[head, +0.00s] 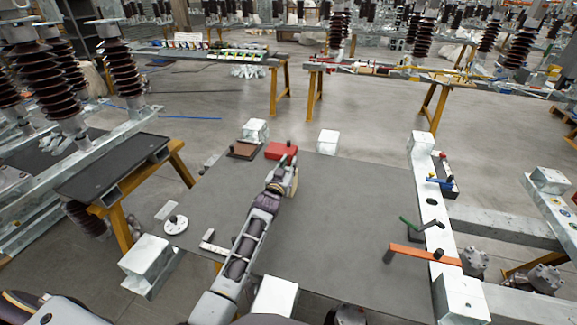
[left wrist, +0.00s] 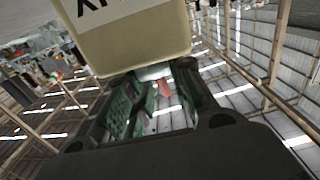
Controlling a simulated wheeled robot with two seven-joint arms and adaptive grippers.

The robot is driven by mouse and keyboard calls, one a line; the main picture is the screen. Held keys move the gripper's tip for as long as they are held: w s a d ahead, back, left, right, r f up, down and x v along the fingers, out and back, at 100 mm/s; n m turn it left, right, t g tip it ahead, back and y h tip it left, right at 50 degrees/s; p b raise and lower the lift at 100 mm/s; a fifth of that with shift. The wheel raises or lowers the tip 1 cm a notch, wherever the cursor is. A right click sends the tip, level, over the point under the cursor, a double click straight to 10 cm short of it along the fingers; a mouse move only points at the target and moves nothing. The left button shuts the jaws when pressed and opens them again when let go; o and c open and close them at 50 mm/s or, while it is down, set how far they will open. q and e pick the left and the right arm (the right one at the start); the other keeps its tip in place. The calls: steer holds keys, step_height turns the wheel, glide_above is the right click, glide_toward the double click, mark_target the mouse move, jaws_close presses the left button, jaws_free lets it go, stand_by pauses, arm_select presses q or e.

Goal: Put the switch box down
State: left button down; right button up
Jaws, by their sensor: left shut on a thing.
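My left gripper (head: 285,172) is over the grey table top (head: 340,215), near its far edge and close to the red box. It is shut on the switch box, a pale beige box that shows in the head view (head: 292,182) as a small part beside the fingers. In the left wrist view the switch box (left wrist: 135,45) fills the upper middle, with dark letters on its face, partly cut off by the frame. Whether the box touches the table cannot be told. My right gripper is not in view.
A red box (head: 281,150) and a brown tray (head: 244,150) lie at the table's far edge. A white disc (head: 176,224) lies at the left. An orange bar (head: 424,254) and a green-handled tool (head: 408,223) are at the right. The table's middle right is clear.

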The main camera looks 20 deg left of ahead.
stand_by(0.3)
arm_select(q)
steer(key=c, duration=1.2)
jaws_free()
steer(key=shift+c, duration=0.2)
steer(key=shift+r, duration=0.1)
steer(key=s, duration=1.2)
